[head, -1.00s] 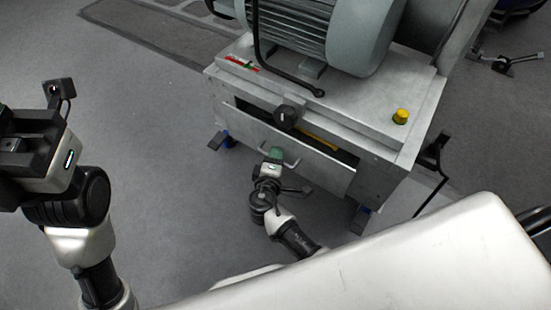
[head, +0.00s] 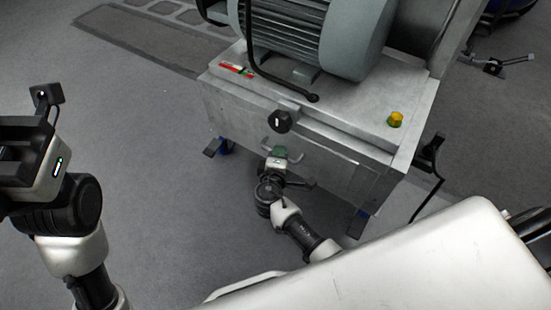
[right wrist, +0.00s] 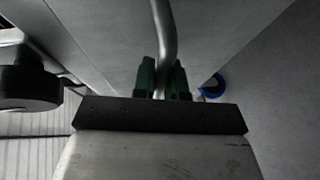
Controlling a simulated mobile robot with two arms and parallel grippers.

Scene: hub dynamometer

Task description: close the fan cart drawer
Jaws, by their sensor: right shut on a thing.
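The fan cart (head: 385,150) is a grey metal box on casters with a large motor on top. Its drawer front (head: 325,165) sits against the cart body, with no open gap showing above it. My right gripper (head: 279,153) is at the drawer's bar handle. In the right wrist view, the green fingertips (right wrist: 163,80) are shut around the metal handle bar (right wrist: 165,30), one on each side. My left gripper (head: 20,145) is at the left edge of the head view, away from the cart, and its fingertips are not visible.
A black knob (head: 280,121) sticks out above the drawer. A yellow-green knob (head: 395,119) is on the cart top. Blue-wheeled casters (head: 226,147) stand under the cart. A black cable hangs at its right. The floor (head: 150,140) to the left is clear.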

